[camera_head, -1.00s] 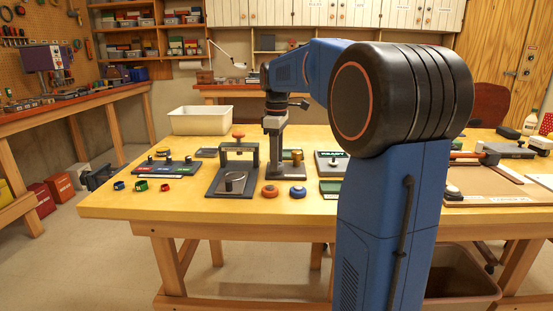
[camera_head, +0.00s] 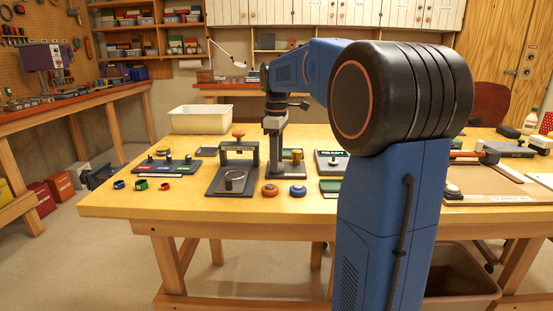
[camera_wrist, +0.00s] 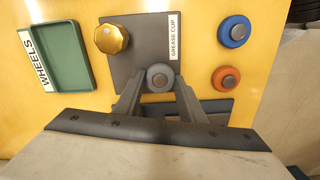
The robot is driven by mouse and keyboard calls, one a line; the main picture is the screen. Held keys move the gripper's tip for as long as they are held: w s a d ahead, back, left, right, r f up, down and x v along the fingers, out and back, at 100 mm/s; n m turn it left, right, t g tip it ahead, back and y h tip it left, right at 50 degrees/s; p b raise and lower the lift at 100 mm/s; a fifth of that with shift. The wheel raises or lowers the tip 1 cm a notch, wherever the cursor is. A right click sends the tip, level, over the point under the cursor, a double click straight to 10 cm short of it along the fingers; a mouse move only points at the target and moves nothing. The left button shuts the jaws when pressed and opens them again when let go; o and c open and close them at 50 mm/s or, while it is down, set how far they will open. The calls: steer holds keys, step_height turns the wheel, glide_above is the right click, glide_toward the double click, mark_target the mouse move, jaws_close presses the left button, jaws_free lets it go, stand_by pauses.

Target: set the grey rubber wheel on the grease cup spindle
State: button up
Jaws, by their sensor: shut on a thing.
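My gripper (camera_head: 273,150) points down over the grease cup plate (camera_head: 292,174) on the table. In the wrist view, my gripper (camera_wrist: 159,85) is shut on the small grey rubber wheel (camera_wrist: 160,73), which has a darker round centre. The wheel is over the corner of the dark grease cup plate (camera_wrist: 130,62), near the GREASE CUP label (camera_wrist: 175,37). A gold ribbed knob (camera_wrist: 111,39) stands at the plate's other side. The spindle is not visible under the wheel. I cannot tell whether the wheel is around it or above it.
Beside the plate lie an orange wheel (camera_wrist: 226,77) and a blue wheel (camera_wrist: 234,31). A green tray labelled WHEELS (camera_wrist: 82,55) looks empty. A cream bin (camera_head: 200,120) stands behind.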

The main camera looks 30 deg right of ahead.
steer(key=o, duration=1.6)
steer(key=shift+r, duration=3.35)
